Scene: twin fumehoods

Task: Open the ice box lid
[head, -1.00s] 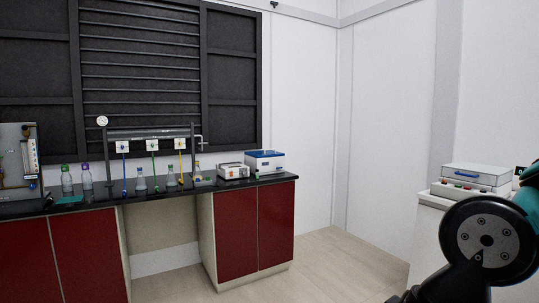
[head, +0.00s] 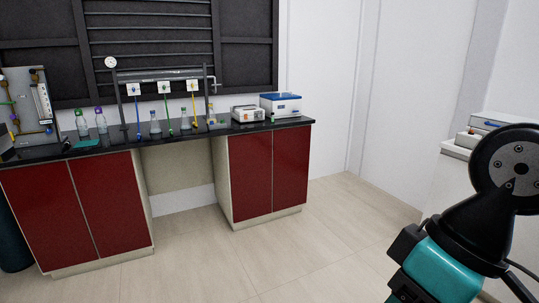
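The ice box (head: 281,108) is a white box with a blue-topped lid (head: 280,97). It stands at the right end of the black bench top, and its lid looks shut. My gripper is not in view; only dark and teal links of my arm show at the right edge, far from the box.
A white device (head: 248,114) stands just left of the box. Several flasks and a tubing rack (head: 165,76) stand further left on the black bench (head: 230,129). Red cabinets (head: 273,170) are below. A white counter (head: 455,150) is at the right. The floor (head: 260,262) between is clear.

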